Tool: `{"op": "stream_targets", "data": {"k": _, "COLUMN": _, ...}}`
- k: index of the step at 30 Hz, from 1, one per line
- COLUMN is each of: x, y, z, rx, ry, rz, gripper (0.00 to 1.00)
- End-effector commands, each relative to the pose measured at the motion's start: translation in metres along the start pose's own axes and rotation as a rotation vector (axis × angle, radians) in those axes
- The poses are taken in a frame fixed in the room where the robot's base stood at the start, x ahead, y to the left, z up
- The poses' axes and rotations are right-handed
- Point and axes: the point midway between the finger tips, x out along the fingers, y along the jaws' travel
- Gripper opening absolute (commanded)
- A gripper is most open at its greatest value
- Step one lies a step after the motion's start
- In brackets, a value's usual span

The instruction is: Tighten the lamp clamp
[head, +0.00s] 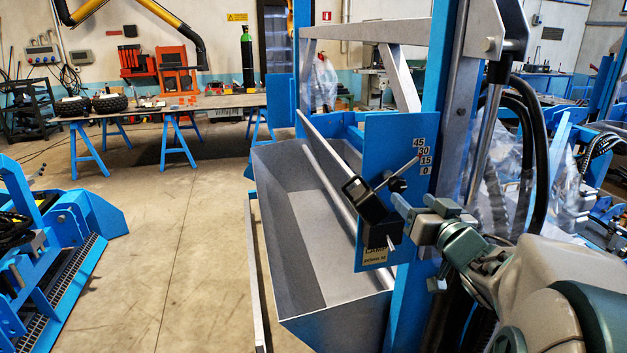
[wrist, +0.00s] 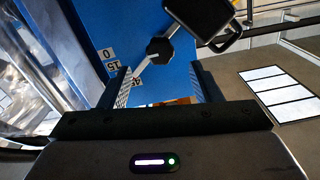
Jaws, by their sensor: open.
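A blue upright plate (head: 375,140) carries a scale (head: 424,157) marked 45, 30, 15 and 0. A black lamp (head: 364,200) sits tilted at the plate; it also shows at the top of the wrist view (wrist: 200,16). The clamp has a black knob (wrist: 159,50) with a slim silver lever (wrist: 143,73) slanting down-left in the wrist view. In the head view, a black knob with a rod (head: 397,184) is right of the lamp. My gripper (wrist: 160,76) is open; the knob appears just beyond its fingertips. I cannot tell whether they touch the lever.
A grey metal trough (head: 290,220) stands left of the plate. A blue post (head: 433,90) and black hoses (head: 535,150) are close to my arm. A workbench (head: 200,104) is farther back.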

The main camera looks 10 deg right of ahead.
Motion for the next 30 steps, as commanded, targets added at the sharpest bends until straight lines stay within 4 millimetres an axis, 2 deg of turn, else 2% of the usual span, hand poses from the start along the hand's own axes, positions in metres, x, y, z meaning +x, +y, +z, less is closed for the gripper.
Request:
{"op": "stream_targets", "data": {"k": 6, "x": 0.04, "y": 0.0, "z": -0.001, "rx": 0.001, "ry": -0.002, "rz": -0.001, "gripper": 0.58}}
{"op": "stream_targets", "data": {"k": 12, "x": 0.064, "y": 0.0, "z": 0.0, "rx": 0.0, "ry": -0.002, "rz": 0.0, "gripper": 0.58}}
{"op": "stream_targets", "data": {"k": 18, "x": 0.073, "y": 0.0, "z": 0.0, "rx": 0.0, "ry": -0.001, "rz": 0.001, "gripper": 0.58}}
{"op": "stream_targets", "data": {"k": 26, "x": 0.074, "y": 0.0, "z": 0.0, "rx": -0.001, "ry": 0.0, "rz": 0.001, "gripper": 0.58}}
{"op": "stream_targets", "data": {"k": 30, "x": 0.074, "y": 0.0, "z": 0.0, "rx": -0.001, "ry": 0.0, "rz": 0.001, "gripper": 0.19}}
